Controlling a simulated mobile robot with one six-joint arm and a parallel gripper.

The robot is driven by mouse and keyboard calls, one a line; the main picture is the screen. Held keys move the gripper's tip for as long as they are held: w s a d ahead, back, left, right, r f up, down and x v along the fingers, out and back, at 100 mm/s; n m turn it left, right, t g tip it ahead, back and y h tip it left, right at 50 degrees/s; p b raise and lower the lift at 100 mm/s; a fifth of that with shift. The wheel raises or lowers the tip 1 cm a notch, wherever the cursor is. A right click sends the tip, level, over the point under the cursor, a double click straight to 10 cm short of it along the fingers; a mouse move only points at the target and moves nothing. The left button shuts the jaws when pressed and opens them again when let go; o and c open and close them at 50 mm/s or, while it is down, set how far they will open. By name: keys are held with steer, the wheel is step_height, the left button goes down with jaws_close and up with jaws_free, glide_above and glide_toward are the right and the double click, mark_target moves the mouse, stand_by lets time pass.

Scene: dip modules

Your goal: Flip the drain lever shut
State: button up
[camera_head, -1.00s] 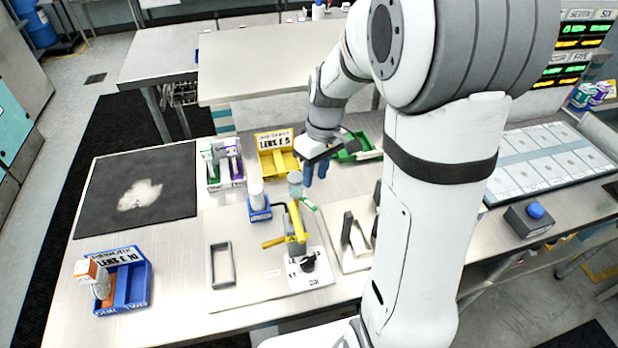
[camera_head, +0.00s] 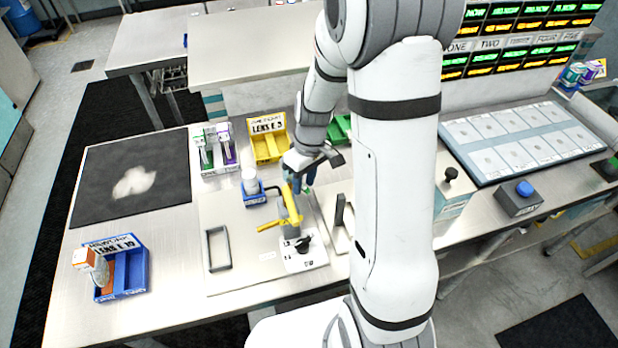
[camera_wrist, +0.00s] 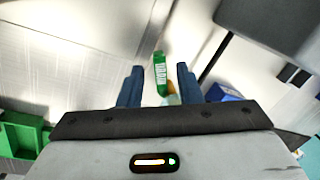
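A yellow stand (camera_head: 292,208) rises from a white base with a black knob (camera_head: 303,243). A yellow lever (camera_head: 268,226) sticks out to its left. In the wrist view a green lever-like piece with white lettering (camera_wrist: 160,72) shows ahead, between the lines of my two fingers. I cannot read its lettering or tell for certain which piece is the drain lever. My gripper (camera_wrist: 158,84) is open, its blue fingers apart with nothing clearly held.
A blue holder with a white bottle (camera_head: 250,182) stands close left of the stand. A yellow bin (camera_head: 268,148) and a rack (camera_head: 215,150) are behind. A grey frame (camera_head: 218,248) lies left, an upright dark bracket (camera_head: 341,212) right. The blue bin (camera_head: 130,272) is front left.

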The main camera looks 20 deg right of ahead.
jaws_close()
steer(key=shift+s+a+f+m+b, duration=0.15)
steer(key=shift+m+b, duration=0.45)
steer(key=shift+b, duration=0.1)
steer(key=shift+s+a+m, duration=0.1)
steer(key=shift+m, duration=0.3)
steer(key=shift+o, duration=0.3)
jaws_free()
step_height(320, 180, up, 8)
steer(key=d+b, duration=0.1)
steer(key=shift+w, duration=0.2)
